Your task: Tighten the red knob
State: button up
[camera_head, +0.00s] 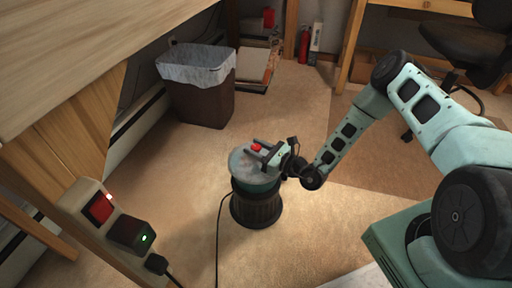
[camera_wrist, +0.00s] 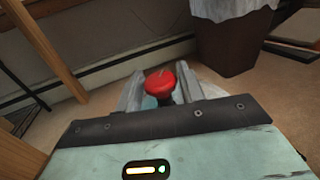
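The red knob (camera_head: 256,147) sits on top of a round metal-topped canister (camera_head: 240,166) with a dark ribbed base, standing on the floor. In the wrist view the red knob (camera_wrist: 160,84) is a rounded cap on a dark stem. My gripper (camera_head: 259,148) reaches over the canister top from the right. In the wrist view its two grey fingers (camera_wrist: 160,88) lie on either side of the knob, with a gap visible between them and the cap. The gripper is open. The canister top is mostly hidden behind the gripper in the wrist view.
A brown bin (camera_head: 203,100) with a pale liner stands behind the canister. A wooden bench (camera_head: 95,50) fills the left, with a switch box (camera_head: 100,207) on its side. A black cable (camera_head: 219,235) runs down beside the canister. The carpet (camera_head: 310,235) in front is clear.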

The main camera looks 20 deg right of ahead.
jog(key=shift+o, duration=0.9)
jog(key=shift+s+d, duration=0.15)
jog(key=shift+s, duration=0.05)
jog(key=p+v, duration=0.5)
jog(key=v, duration=1.2)
jog(key=shift+w, duration=0.1)
